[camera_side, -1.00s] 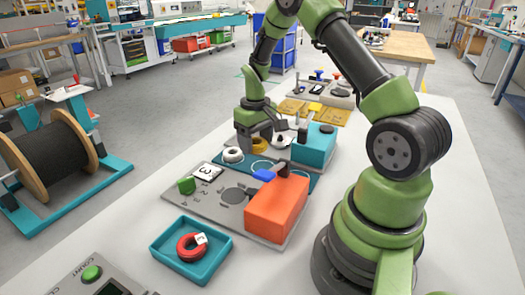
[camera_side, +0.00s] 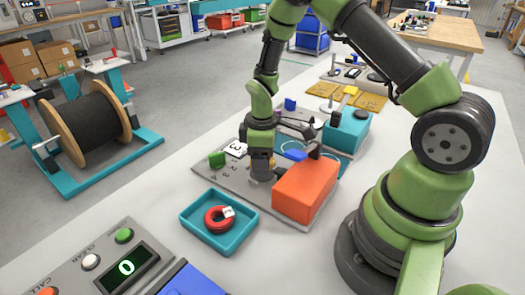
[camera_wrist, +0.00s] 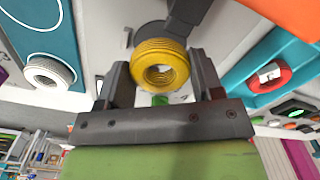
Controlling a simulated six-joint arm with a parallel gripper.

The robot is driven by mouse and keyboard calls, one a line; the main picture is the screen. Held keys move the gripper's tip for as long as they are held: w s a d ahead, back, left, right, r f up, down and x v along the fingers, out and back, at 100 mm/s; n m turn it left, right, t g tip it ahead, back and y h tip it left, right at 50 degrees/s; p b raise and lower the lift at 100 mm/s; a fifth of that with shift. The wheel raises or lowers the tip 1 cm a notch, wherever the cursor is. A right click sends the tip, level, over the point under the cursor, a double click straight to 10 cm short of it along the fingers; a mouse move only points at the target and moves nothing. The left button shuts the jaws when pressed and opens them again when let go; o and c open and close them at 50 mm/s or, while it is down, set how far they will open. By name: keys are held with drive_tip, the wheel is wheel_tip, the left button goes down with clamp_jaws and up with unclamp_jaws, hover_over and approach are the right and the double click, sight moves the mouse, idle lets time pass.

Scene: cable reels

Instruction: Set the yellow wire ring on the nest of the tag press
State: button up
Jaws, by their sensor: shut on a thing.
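My gripper (camera_side: 262,178) is shut on the yellow wire ring (camera_wrist: 162,66), which sits between its two fingers in the wrist view. In the side view the fingers mostly hide the ring and are low over the grey plate of the tag press (camera_side: 219,179). The press has an orange block (camera_side: 305,192), a blue part (camera_side: 294,155) and a green block (camera_side: 217,159). The dark round nest (camera_wrist: 148,35) shows partly behind the ring in the wrist view; my gripper hides it in the side view. I cannot tell whether the ring touches it.
A teal tray (camera_side: 190,222) holds a red ring (camera_side: 214,222) with a white tag, in front of the press. A counter box (camera_side: 128,265) stands at the front. A teal block (camera_side: 346,132) stands behind the press.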

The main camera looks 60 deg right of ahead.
drive_tip(key=shift+f, duration=1)
drive_tip(key=o, duration=1)
wheel_tip(320, 180, up, 8)
